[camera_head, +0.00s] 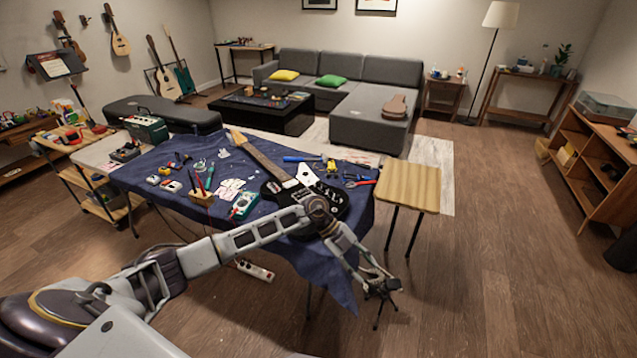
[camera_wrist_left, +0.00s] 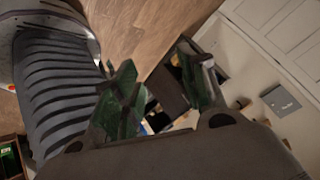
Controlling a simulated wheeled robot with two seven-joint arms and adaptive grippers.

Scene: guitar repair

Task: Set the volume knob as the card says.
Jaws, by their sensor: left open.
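An electric guitar with a black body (camera_head: 303,192) lies on the blue cloth of the table (camera_head: 165,160), its neck pointing to the back left. Its volume knob is too small to make out, and my left arm covers part of the near end of the body. Several white cards or papers (camera_head: 230,187) lie left of the guitar; no writing on them can be read. My left gripper (camera_head: 381,288) is open and empty, hanging past the table's front right edge, clear of the guitar. Its open fingers (camera_wrist_left: 160,75) also show in the left wrist view, with nothing between them. My right gripper is not in view.
A wooden stool (camera_head: 410,187) stands right of the table. A blue-handled tool (camera_head: 300,159), red-handled pliers (camera_head: 360,183), a teal meter (camera_head: 243,205) and a wooden pen holder (camera_head: 201,198) lie around the guitar. A power strip (camera_head: 255,271) is on the floor.

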